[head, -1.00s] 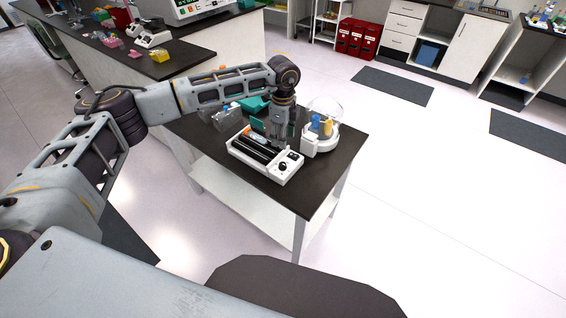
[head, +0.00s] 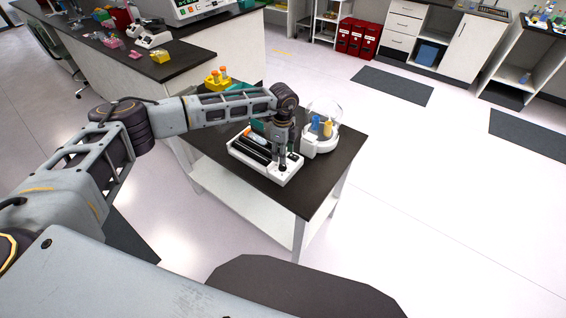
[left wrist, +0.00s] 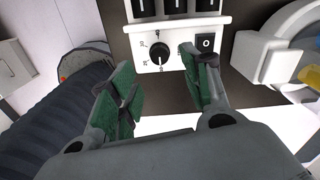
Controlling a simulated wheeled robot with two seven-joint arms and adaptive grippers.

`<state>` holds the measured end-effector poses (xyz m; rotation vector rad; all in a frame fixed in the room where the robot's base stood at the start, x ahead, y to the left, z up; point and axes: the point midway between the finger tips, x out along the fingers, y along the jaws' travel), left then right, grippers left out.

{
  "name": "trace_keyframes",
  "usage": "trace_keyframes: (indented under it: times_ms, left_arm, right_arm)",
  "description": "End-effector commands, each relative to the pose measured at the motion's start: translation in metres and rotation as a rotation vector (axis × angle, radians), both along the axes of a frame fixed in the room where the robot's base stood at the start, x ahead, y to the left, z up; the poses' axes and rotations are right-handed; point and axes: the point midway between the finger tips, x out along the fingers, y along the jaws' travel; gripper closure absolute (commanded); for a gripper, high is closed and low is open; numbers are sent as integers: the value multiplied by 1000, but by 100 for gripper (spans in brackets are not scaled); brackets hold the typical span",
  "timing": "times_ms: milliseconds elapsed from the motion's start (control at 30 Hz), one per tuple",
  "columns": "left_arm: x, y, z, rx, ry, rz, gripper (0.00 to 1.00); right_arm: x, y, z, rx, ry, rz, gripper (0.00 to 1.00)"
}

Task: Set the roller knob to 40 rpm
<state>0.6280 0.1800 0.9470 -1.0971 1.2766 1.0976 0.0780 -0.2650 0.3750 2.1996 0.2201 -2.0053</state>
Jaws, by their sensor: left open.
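The roller device (head: 246,154) is a white box with black rollers on the dark table, and an orange-and-white tube lies on it in the head view. Its round black roller knob (left wrist: 159,54) shows in the left wrist view on the white front panel, with small scale marks around it. A black rocker switch (left wrist: 205,42) sits right of the knob. My left gripper (left wrist: 160,92) is open, with green finger pads on either side below the knob and apart from it. In the head view my left gripper (head: 280,158) hangs over the device's front right end. My right gripper is not in view.
A white device with a clear dome (head: 322,118) stands close on the right of the roller device. A yellow rack with orange-capped tubes (head: 217,80) is behind my arm. The table's front right corner (head: 305,205) is clear.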

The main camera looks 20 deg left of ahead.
Motion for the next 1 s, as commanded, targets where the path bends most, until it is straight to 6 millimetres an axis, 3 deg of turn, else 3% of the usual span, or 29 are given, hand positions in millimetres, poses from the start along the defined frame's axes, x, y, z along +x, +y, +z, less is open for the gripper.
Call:
trace_keyframes:
  times_ms: [500,933,1000]
  left_arm:
    - [0,-1,-60,0,1,-1,52]
    - [0,0,-67,0,0,-1,52]
    - [0,0,-66,0,0,-1,59]
  right_arm:
    - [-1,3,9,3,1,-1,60]
    - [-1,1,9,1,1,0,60]
    - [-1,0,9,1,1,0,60]
